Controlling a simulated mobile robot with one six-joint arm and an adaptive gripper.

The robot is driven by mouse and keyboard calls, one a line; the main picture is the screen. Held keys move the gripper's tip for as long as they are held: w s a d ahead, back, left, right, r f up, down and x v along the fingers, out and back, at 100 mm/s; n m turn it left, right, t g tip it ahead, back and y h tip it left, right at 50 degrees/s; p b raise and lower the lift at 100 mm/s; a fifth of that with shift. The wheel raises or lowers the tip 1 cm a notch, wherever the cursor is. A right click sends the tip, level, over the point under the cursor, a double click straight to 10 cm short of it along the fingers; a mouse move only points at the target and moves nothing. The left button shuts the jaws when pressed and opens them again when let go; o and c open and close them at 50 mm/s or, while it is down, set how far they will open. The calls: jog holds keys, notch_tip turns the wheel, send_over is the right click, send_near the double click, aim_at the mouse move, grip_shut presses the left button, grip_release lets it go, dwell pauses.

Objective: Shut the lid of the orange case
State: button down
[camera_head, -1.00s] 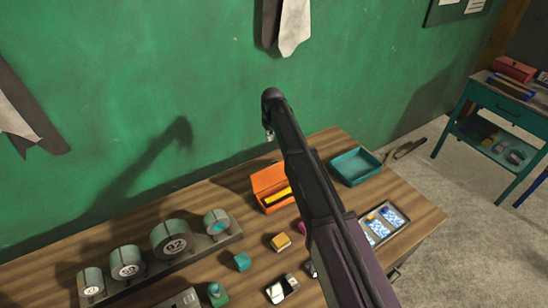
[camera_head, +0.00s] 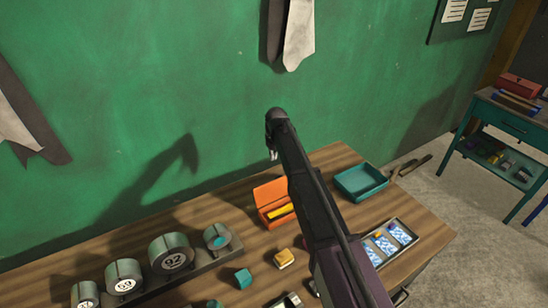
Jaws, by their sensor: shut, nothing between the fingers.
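The orange case (camera_head: 265,215) stands at the back of the wooden table, near the green wall. Its lid (camera_head: 270,193) is up, tilted back toward the wall. A yellow thing (camera_head: 281,210) shows inside it. My arm crosses the picture in front of the case's right side and hides part of it. My gripper (camera_head: 273,155) hangs at the arm's far end, small in the picture, and appears above and behind the lid, apart from it. Its fingers look closed and hold nothing.
A teal tray (camera_head: 361,182) stands right of the case, beyond my arm. A grey tray with blue-and-white packets (camera_head: 390,243) lies at the front right. A yellow block (camera_head: 285,258) and a teal block (camera_head: 243,279) lie in front. Numbered rolls (camera_head: 171,253) stand on a rack at left.

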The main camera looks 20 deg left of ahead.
aim_at(282, 185)
jog(key=shift+f+b, duration=3.4)
jog(key=shift+f, duration=0.3)
jog(key=shift+s+d+r+p, duration=0.35)
jog(key=shift+s+d, duration=0.2)
jog(key=shift+d, duration=0.05)
jog(key=shift+s+d+r+p, duration=0.3)
jog(key=shift+s+d, duration=0.2)
jog(key=shift+d, duration=0.05)
jog(key=shift+a, duration=0.1)
